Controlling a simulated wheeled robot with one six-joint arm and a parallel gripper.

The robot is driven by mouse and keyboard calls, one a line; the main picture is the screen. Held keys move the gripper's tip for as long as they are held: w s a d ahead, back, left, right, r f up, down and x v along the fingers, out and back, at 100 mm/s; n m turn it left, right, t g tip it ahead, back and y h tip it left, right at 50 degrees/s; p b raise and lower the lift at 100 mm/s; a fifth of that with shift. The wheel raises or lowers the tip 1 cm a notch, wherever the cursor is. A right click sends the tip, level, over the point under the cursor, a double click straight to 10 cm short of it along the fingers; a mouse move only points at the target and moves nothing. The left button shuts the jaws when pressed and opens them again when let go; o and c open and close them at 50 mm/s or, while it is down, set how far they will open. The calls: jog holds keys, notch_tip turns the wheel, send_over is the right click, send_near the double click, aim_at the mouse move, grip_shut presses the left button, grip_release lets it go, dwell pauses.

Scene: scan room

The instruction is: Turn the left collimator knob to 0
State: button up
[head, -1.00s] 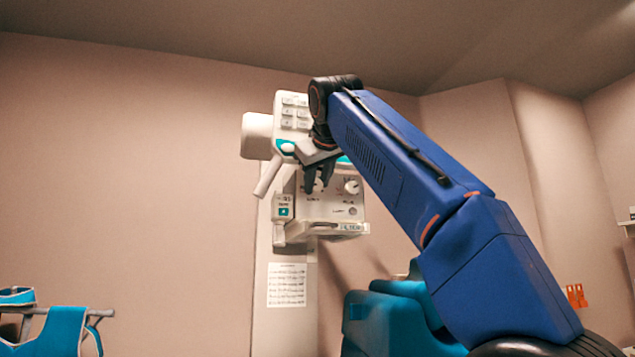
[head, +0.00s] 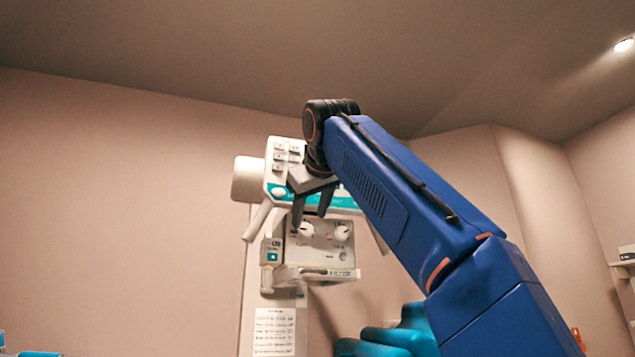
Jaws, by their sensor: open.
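The collimator (head: 323,256) is a pale box on the wall unit, with two round white knobs on its front. The left collimator knob (head: 306,231) shows just below my gripper's fingers; its pointer setting is too small to read. The right knob (head: 342,233) is beside it, clear of the fingers. My gripper (head: 311,214) hangs fingers down in front of the unit, with its dark fingers spread and nothing between them. The fingertips are close to the left knob in the picture; I cannot tell whether they touch it.
A white handle (head: 257,221) slants down left of the collimator, under the keypad panel (head: 288,157). A printed sheet (head: 274,331) is on the column below. Teal padded furniture (head: 390,338) stands at lower right. The left wall side is open.

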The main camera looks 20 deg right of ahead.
jog(key=v, duration=1.2)
jog(key=shift+f, duration=0.2)
dwell(0.4)
jog(key=w+d+f+g, duration=0.1)
jog(key=d+f+g, duration=0.15)
jog(key=f, duration=1.45)
jog(key=d+f+g, duration=0.2)
jog(key=d+f, duration=0.1)
jog(key=f, duration=1.5)
jog(key=s+d+f+m+g, duration=0.1)
jog(key=s+f, duration=0.5)
jog(key=f, duration=0.8)
jog(key=s+d+f+m+g+y, duration=0.1)
jog(key=s+f, duration=0.5)
jog(key=f, duration=0.9)
jog(key=s+d+f+m+g+y, duration=0.1)
jog(key=s+f, duration=0.5)
jog(key=f, duration=0.9)
jog(key=shift+d+m+g, duration=0.55)
jog(key=shift+m+g, duration=0.15)
jog(key=shift+g, duration=0.05)
